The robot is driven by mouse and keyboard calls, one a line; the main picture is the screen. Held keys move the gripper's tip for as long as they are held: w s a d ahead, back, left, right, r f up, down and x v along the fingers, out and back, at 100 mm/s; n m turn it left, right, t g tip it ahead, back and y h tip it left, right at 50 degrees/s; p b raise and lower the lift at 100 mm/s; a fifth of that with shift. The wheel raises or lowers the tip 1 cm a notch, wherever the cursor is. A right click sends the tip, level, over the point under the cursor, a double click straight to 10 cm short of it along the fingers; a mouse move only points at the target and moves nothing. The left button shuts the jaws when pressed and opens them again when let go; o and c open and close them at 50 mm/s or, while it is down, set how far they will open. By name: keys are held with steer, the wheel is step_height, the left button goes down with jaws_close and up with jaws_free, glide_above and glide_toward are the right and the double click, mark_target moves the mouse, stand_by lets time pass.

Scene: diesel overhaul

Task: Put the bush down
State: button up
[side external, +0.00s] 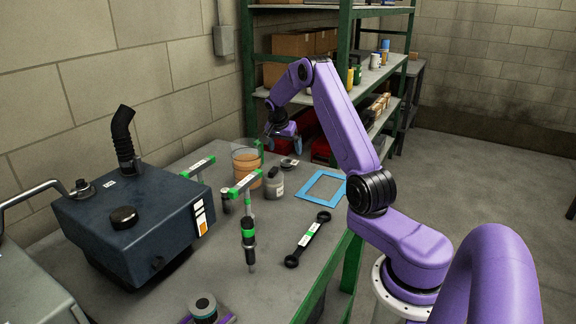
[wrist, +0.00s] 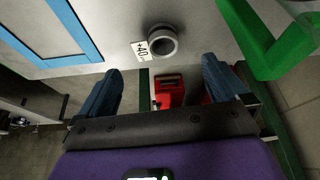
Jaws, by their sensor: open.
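The bush is a short grey ring (wrist: 162,40) resting on the grey bench top near its edge, with a white "+40" label (wrist: 140,49) beside it. It also appears as a small dark ring (side external: 289,163) in the side view, below my gripper. My gripper (wrist: 160,70) is open, its two blue fingers apart with nothing between them. The bush lies just beyond the fingertips in the wrist view, apart from both. In the side view my gripper (side external: 284,140) hangs above the back of the bench.
A blue gasket frame (side external: 321,187) lies near the bush. A glass jar with orange contents (side external: 246,162) and a grey bottle (side external: 273,184) stand close by. A green-posted shelf (side external: 346,60) rises behind. A black rod (side external: 307,239) lies further forward.

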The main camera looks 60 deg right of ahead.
mark_target(289, 169)
steer(key=shift+s+x, duration=0.15)
steer(key=shift+x, duration=1.7)
steer(key=shift+s+x, duration=0.15)
steer(key=shift+x, duration=1.7)
steer(key=shift+a, duration=0.15)
steer(key=c, duration=1.2)
